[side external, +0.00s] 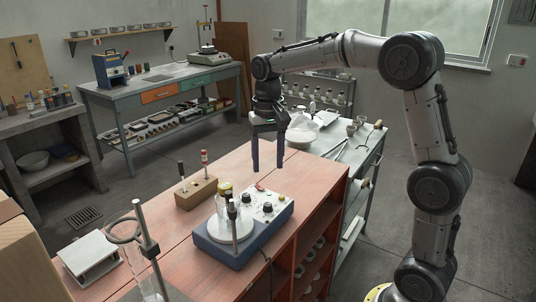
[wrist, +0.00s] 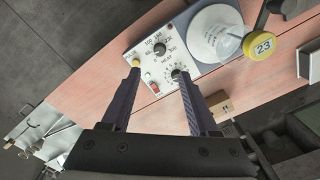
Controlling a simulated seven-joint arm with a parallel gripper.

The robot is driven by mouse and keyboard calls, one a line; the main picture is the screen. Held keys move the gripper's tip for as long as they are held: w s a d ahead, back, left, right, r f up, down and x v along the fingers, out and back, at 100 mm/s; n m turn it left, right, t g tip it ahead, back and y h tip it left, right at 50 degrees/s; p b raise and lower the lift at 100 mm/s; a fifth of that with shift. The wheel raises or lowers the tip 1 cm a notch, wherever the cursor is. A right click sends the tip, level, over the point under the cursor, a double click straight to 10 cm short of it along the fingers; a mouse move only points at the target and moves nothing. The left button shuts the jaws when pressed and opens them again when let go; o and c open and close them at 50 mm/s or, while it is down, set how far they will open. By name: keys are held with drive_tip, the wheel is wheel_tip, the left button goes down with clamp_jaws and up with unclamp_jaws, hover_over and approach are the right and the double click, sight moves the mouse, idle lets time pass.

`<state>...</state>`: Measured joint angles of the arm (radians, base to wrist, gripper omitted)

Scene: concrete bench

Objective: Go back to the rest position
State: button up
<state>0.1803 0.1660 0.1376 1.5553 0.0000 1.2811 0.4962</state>
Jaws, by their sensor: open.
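My gripper (side external: 267,168) hangs from the arm with its fingers pointing down, above the far part of the reddish bench top (side external: 228,172). Its two dark fingers are apart and nothing is between them. In the wrist view my gripper (wrist: 158,71) is also open, with the dials of the blue and white hotplate (wrist: 154,56) seen beyond the fingertips. In the side view the hotplate (side external: 262,226) stands on the bench nearer the camera, apart from the gripper.
A wooden block (side external: 196,192) holds two upright tools left of the hotplate. A metal stand (side external: 147,245) with a ring is at the front. A cluttered side table (side external: 357,150) stands behind. Air around the gripper looks clear.

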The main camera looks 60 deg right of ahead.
drive_tip(key=shift+r, duration=0.8)
drive_tip(key=s+a+r+n+t, duration=0.1)
drive_tip(key=s+a+r, duration=0.15)
drive_tip(key=s, duration=0.25)
drive_tip(key=s+a+r+n+t, duration=0.1)
drive_tip(key=s+a+r+t, duration=0.1)
drive_tip(key=s+r, duration=0.3)
drive_tip(key=s+a+f+n+t, duration=0.2)
drive_tip(key=s+f+n, duration=0.3)
drive_tip(key=s+f, duration=0.4)
drive_tip(key=s, duration=0.4)
drive_tip(key=shift+a+f+n+t, duration=0.2)
drive_tip(key=shift+a+n+t, duration=0.1)
drive_tip(key=shift+a+n, duration=0.1)
